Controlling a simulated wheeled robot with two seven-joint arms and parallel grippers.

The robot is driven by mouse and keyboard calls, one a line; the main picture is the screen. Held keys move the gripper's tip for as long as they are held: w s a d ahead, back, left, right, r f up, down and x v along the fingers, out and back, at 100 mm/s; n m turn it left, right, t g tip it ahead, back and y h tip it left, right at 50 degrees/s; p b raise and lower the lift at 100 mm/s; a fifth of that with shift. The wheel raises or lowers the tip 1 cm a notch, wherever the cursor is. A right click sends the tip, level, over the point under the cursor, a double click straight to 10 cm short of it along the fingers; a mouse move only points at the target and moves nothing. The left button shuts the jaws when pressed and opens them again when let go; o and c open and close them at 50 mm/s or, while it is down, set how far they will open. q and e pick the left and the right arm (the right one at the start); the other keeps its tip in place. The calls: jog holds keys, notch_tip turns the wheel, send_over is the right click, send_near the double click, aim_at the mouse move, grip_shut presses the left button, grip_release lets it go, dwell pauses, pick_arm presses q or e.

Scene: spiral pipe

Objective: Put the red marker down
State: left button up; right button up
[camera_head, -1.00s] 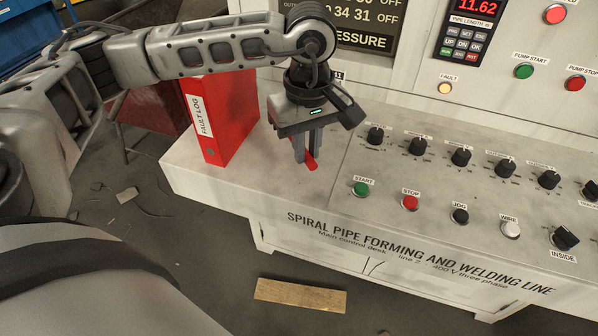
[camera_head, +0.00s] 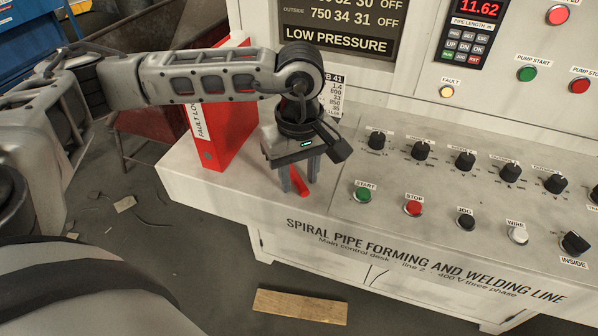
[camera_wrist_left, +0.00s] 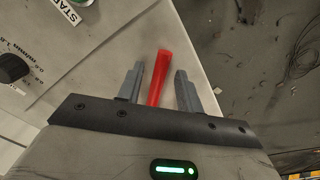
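The red marker (camera_head: 301,187) is at the bare left end of the control desk (camera_head: 235,190), near its front edge, and appears to lie on the desk top. My left gripper (camera_head: 299,181) points down over it. In the left wrist view the marker (camera_wrist_left: 159,75) is between the two fingers of the left gripper (camera_wrist_left: 158,85), with a gap on each side, so the gripper is open around it. The marker's near end is partly hidden by the gripper body. My right gripper is not in view.
A red fault log binder (camera_head: 222,135) stands upright just left of the gripper. A row of black knobs (camera_head: 421,150) and the green start button (camera_head: 363,191) are to the right. The desk's front edge is close. A wooden board (camera_head: 300,305) lies on the floor.

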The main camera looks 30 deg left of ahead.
pick_arm(q)
jog(key=shift+r, duration=0.15)
notch_tip(320, 180, up, 12)
dwell(0.6)
dwell(0.4)
